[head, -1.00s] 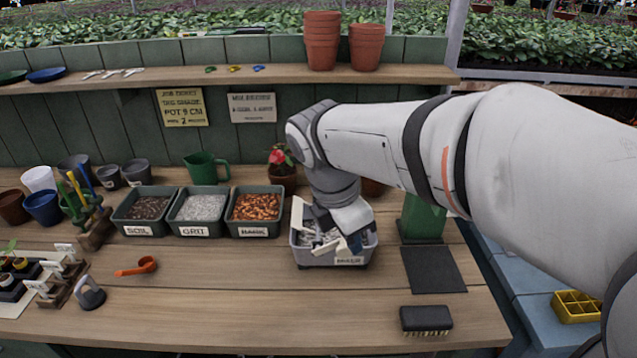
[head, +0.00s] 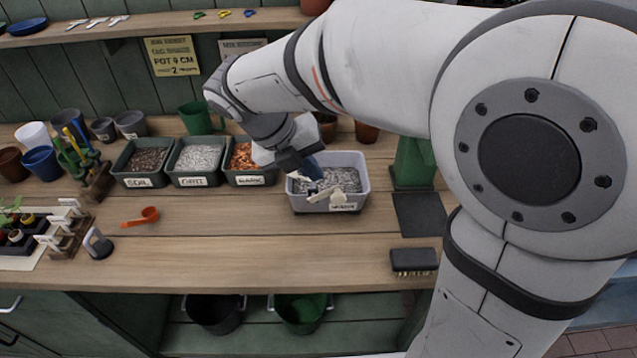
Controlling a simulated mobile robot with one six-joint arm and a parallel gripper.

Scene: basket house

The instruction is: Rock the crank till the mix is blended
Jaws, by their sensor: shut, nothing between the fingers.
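The grey mixing bin (head: 361,195) stands on the bench right of the bark bin, with an unreadable label on its front. Speckled grey mix (head: 346,176) lies inside it. A cream crank piece (head: 326,194) shows at the bin's front left, partly over the rim. My gripper (head: 309,172) reaches in from the upper left, over the bin's left side. Its fingers are shut with nothing between them, close to the crank; I cannot tell whether they touch it. My wrist hides the bin's back left corner and part of the crank.
Green bins of soil (head: 148,159), grit (head: 198,156) and bark (head: 243,160) stand to the left. An orange scoop (head: 142,217) lies in front. A black brush (head: 413,261) and dark mat (head: 420,214) lie to the right. The front middle of the bench is clear.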

